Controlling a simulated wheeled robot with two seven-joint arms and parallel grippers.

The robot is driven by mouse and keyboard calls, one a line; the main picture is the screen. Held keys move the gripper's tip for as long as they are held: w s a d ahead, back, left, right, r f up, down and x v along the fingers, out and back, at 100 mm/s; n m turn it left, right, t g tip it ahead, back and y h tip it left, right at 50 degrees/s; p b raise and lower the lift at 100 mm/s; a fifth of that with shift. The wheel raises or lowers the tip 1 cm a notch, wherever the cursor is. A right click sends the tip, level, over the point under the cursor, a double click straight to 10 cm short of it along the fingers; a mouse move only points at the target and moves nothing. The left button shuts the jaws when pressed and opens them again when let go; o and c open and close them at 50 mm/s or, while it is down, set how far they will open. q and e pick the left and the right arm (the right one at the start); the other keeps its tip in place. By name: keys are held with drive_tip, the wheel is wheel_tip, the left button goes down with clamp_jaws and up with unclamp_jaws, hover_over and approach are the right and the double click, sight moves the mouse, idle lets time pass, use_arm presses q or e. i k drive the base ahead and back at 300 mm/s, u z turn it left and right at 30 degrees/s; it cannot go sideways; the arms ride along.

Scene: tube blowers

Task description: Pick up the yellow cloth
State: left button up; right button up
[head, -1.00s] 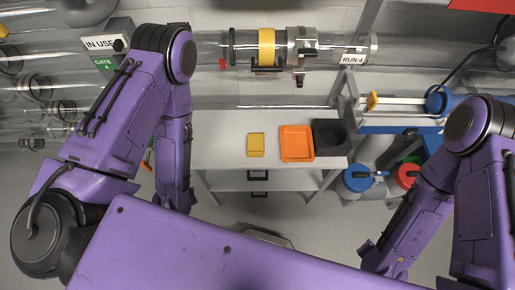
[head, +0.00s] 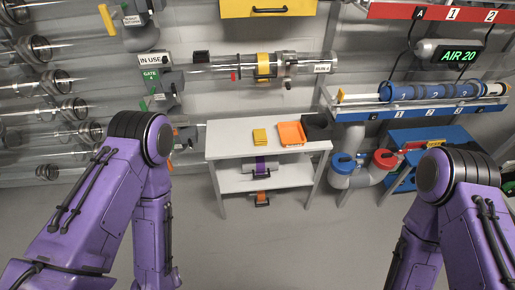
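The yellow cloth (head: 259,136) looks like a small flat yellow square. The ends of both arms run low in the picture, and I cannot make out the fingers of either gripper.
A black bin (head: 317,127) stands at the table's right end. Clear tubes line the left wall, and another tube (head: 215,69) runs above the table. A blue rack (head: 425,107) is at right. Grey floor (head: 290,235) before the table is clear.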

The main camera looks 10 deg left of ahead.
sight(260, 134)
drive_tip(key=z, duration=0.55)
drive_tip(key=i, duration=1.45)
drive_tip(key=u, duration=0.55)
